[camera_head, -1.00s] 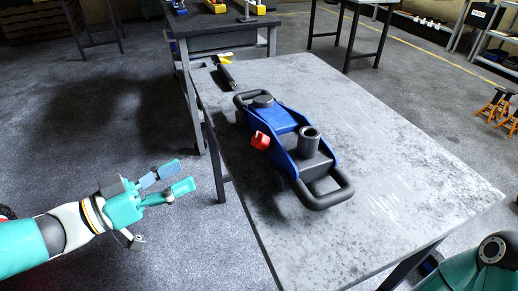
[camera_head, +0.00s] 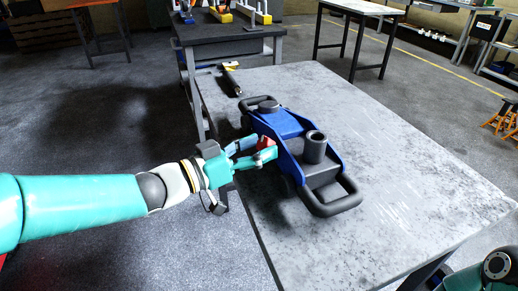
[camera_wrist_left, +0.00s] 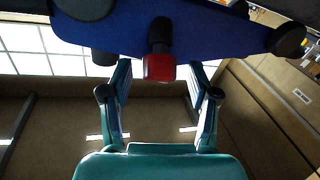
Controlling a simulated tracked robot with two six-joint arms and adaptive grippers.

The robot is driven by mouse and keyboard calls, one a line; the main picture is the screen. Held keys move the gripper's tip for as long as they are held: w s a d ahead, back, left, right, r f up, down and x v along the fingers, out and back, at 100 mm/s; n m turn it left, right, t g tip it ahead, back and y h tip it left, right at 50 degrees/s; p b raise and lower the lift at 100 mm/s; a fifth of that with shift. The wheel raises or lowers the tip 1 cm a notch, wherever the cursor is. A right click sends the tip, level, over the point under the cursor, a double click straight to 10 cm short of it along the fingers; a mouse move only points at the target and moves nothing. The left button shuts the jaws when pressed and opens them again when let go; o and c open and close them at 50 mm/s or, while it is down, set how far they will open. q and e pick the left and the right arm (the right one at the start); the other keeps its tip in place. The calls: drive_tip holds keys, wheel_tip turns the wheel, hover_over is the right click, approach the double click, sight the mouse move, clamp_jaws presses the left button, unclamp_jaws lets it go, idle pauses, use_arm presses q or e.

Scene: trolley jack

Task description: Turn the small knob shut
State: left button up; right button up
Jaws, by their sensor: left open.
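A blue trolley jack (camera_head: 288,128) with black handles and a dark round socket lies on the grey table. A small red knob (camera_head: 266,143) sticks out of its left side. In the left wrist view the knob (camera_wrist_left: 159,67) is a red block on a short black stem under the blue side plate (camera_wrist_left: 200,30). My left gripper (camera_head: 262,152) is open, its teal fingers on either side of the knob. In the left wrist view the fingers (camera_wrist_left: 160,85) stand apart with gaps between them and the knob. My right gripper is out of view; only part of my right arm shows at lower right.
The jack rests on a grey table (camera_head: 380,160) with clear room to its right. A dark bar (camera_head: 232,82) lies near the table's far left corner. A dark workbench (camera_head: 225,35) stands behind, with another table at the back right.

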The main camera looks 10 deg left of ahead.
use_arm(q)
drive_tip(key=shift+w+d, duration=0.2)
drive_tip(key=c, duration=1.2)
drive_tip(key=shift+o, duration=0.2)
drive_tip(key=m+g+h+p, duration=0.1)
drive_tip(key=m, duration=0.1)
drive_tip(key=m+g+h+p, duration=0.1)
drive_tip(key=m+g+p, duration=0.1)
drive_tip(key=m, duration=0.1)
drive_tip(key=m+g+h+p, duration=0.1)
drive_tip(key=m, duration=0.1)
drive_tip(key=shift+w+a+r+m+g+h+p, duration=0.2)
drive_tip(key=shift+w+m+g+h+p, duration=0.1)
drive_tip(key=shift+m+g+p, duration=0.1)
drive_tip(key=shift+f+m+g+h+p, duration=0.15)
drive_tip(key=shift+m+g+h+p, duration=0.35)
drive_tip(key=shift+m+g+p, duration=1.65)
drive_tip(key=shift+m+b, duration=0.55)
drive_tip(key=shift+b, duration=0.1)
